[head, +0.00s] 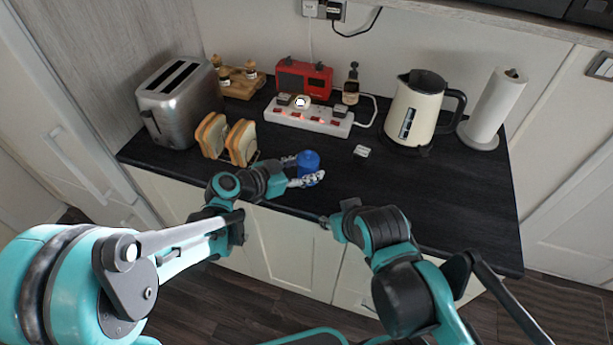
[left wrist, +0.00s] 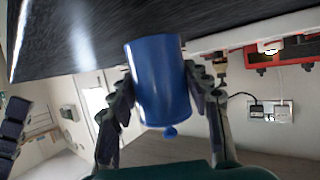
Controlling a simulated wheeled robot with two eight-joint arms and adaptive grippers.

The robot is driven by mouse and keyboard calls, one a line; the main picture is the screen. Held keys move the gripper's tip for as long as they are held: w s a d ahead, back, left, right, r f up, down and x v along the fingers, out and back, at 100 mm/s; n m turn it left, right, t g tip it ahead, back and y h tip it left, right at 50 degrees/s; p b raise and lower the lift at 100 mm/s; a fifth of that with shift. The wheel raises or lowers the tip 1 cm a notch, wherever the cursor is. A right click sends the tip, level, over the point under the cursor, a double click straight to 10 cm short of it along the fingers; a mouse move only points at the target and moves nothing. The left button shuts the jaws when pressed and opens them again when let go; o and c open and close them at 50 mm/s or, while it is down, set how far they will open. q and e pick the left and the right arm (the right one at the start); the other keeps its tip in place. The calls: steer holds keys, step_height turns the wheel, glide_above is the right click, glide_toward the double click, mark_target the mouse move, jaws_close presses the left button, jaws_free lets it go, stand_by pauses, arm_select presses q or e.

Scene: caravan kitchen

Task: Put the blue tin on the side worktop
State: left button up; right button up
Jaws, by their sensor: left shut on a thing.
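The blue tin (head: 308,162) is near the front edge of the black worktop (head: 440,195), right of the toast rack. My left gripper (head: 305,172) is shut around its sides. In the left wrist view the tin (left wrist: 160,80) sits between the two fingers (left wrist: 160,95), with its small lid knob at the picture's bottom and its base towards the worktop (left wrist: 100,35). I cannot tell whether the base touches the worktop. My right gripper (head: 328,220) is over the worktop's front edge, apart from the tin; its fingers are too unclear to tell their state.
Bread in a rack (head: 240,143) and a toaster (head: 180,103) stand left of the tin. A power strip (head: 310,117), red radio (head: 303,76) and small bottle (head: 351,85) are behind it. A kettle (head: 415,110) and paper roll (head: 495,105) stand right. The worktop's front right is clear.

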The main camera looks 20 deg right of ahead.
arm_select(q)
step_height(320, 180, down, 3)
steer(key=shift+w+r+b, duration=0.1)
steer(key=shift+r+b, duration=0.05)
steer(key=shift+b, duration=0.3)
steer(key=shift+r, duration=0.15)
steer(key=o, duration=0.7)
steer(key=shift+f, duration=0.2)
steer(key=o, duration=0.5)
steer(key=shift+c, duration=0.2)
steer(key=shift+r, duration=0.1)
